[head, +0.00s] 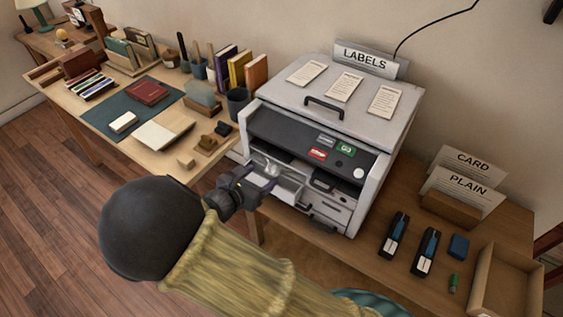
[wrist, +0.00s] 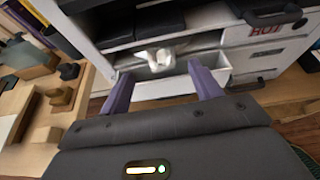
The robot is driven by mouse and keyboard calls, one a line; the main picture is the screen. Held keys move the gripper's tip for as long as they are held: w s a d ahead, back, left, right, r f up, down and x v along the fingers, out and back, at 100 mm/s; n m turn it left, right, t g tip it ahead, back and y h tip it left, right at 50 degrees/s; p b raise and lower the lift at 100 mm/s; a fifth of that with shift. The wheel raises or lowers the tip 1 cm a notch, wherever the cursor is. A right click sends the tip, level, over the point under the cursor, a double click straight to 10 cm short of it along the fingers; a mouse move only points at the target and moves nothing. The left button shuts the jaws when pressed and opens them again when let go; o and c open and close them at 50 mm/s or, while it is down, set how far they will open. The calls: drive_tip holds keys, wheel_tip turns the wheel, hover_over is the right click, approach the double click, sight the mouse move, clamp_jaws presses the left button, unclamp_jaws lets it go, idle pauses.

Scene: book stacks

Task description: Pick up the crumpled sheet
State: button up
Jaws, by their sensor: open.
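The crumpled sheet is a small white wad (wrist: 160,60) in the wrist view, lying in the open white tray (wrist: 150,90) at the front of the printer. In the head view the wad (head: 272,168) shows small at the tray's back, partly hidden by my gripper. My gripper (wrist: 160,82) has two purple fingers spread apart, with the wad just beyond and between their tips. It is open and empty. In the head view my gripper (head: 258,180) reaches in at the tray's front left. Whether a finger touches the tray I cannot tell.
The grey printer (head: 320,110) has a dark shelf above the tray and a handle marked HOT (wrist: 268,30) at right. A desk (head: 165,165) with books and small blocks stands at left. Staplers (head: 425,250) and an open box (head: 505,285) lie on the right table.

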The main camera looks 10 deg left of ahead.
sight(270, 170)
drive_tip(key=x, duration=0.5)
drive_tip(key=shift+w+d, duration=0.1)
drive_tip(key=shift+d, duration=0.15)
drive_tip(key=shift+s+a, duration=0.2)
drive_tip(key=shift+s, duration=0.1)
drive_tip(key=shift+w+d, duration=0.1)
drive_tip(key=shift+d, duration=0.05)
drive_tip(key=c, duration=1)
